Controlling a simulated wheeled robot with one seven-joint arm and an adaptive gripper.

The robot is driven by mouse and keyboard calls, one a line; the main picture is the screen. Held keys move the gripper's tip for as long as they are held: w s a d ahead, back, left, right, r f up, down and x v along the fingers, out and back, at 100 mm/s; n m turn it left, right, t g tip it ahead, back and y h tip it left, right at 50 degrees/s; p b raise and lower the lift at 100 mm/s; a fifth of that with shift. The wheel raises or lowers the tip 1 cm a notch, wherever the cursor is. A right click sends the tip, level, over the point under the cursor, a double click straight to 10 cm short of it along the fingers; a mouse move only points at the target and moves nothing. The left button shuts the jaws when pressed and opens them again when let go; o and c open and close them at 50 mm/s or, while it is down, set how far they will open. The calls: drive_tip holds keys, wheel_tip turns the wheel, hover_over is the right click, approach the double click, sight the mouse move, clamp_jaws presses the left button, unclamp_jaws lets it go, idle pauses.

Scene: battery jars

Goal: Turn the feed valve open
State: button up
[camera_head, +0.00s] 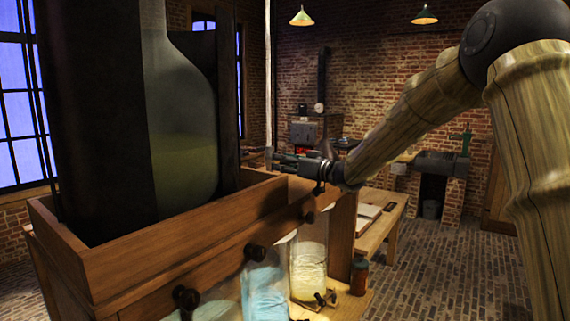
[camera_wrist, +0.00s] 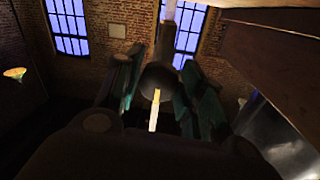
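In the wrist view, a dark round body with a pale, narrow strip, apparently the feed valve (camera_wrist: 158,80), sits between the two teal fingers of my gripper (camera_wrist: 160,88). The fingers stand apart on either side of it. I cannot tell whether either finger touches it. A pale upright pipe (camera_wrist: 170,12) rises behind it. In the head view, my gripper (camera_head: 290,161) is level above the right end of the wooden box, close to the lower end of the pale pipe (camera_head: 268,75). The valve itself is not clear there.
A wooden box (camera_head: 165,260) holding a large glass bottle (camera_head: 182,130) fills the left. Dark knobs (camera_head: 255,252) line its front above glass jars (camera_head: 308,268). A small brown bottle (camera_head: 359,277) stands right of them. The brick floor (camera_head: 440,265) at right is clear.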

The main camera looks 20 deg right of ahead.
drive_tip(key=shift+f, duration=0.1)
drive_tip(key=c, duration=0.5)
drive_tip(key=shift+o, duration=0.2)
drive_tip(key=shift+w+f+n+b, duration=0.1)
drive_tip(key=shift+n+b, duration=0.2)
drive_tip(key=shift+b, duration=0.2)
drive_tip(key=n+b, duration=0.3)
drive_tip(key=shift+f, duration=0.2)
drive_tip(key=n+b, duration=0.4)
drive_tip(key=b, duration=0.1)
drive_tip(key=shift+n+y, duration=0.3)
drive_tip(key=n+b, duration=0.5)
drive_tip(key=b, duration=0.1)
drive_tip(key=shift+n, duration=0.4)
drive_tip(key=n+b, duration=0.3)
drive_tip(key=shift+y+b, duration=0.3)
drive_tip(key=shift+y, duration=0.1)
drive_tip(key=shift+r+n+b, duration=0.15)
drive_tip(key=shift+n+b, duration=0.55)
drive_tip(key=shift+n, duration=0.2)
drive_tip(key=shift+r, duration=0.1)
